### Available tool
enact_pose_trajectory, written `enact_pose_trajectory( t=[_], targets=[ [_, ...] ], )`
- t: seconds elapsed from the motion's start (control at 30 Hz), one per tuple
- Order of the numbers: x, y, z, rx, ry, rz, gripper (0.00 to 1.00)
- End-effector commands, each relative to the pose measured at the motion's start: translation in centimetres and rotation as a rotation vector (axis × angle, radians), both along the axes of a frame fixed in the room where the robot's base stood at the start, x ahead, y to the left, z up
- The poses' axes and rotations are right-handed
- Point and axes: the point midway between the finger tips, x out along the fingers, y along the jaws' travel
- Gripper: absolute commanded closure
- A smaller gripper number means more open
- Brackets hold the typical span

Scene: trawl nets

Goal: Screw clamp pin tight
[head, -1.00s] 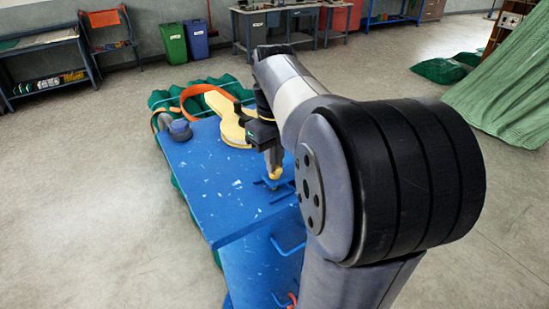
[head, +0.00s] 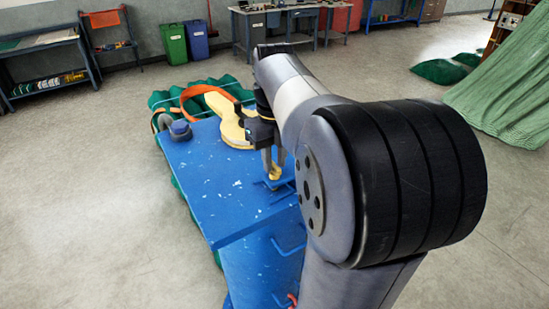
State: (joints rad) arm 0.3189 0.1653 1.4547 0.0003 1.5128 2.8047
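The clamp pin, a small part with a yellow top (head: 275,172), stands near the right edge of the blue table top (head: 215,185), over blue metal pieces of the clamp (head: 279,190). My gripper (head: 275,165) points down onto the yellow top. Its two grey fingers show side by side with a gap between them, and the yellow top is at their tips. At this size I cannot tell whether the fingers press on it or stand apart from it. My arm hides the right part of the table.
A yellow flat piece (head: 228,118) lies behind the gripper, close to it. Green netting (head: 175,98) and an orange strap (head: 205,90) lie at the back. The front left of the table top is clear.

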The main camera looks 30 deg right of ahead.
Motion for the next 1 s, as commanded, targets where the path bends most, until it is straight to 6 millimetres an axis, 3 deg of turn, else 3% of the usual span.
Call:
enact_pose_trajectory(
  t=[0.1, 0.47, 1.0],
  targets=[
    [0.0, 0.0, -0.1, 0.001, 0.004, 0.001, 0.68],
    [0.0, 0.0, 0.5, 0.001, 0.004, 0.001, 0.68],
    [0.0, 0.0, 9.4, 0.001, 0.003, 0.001, 0.68]
  ],
)
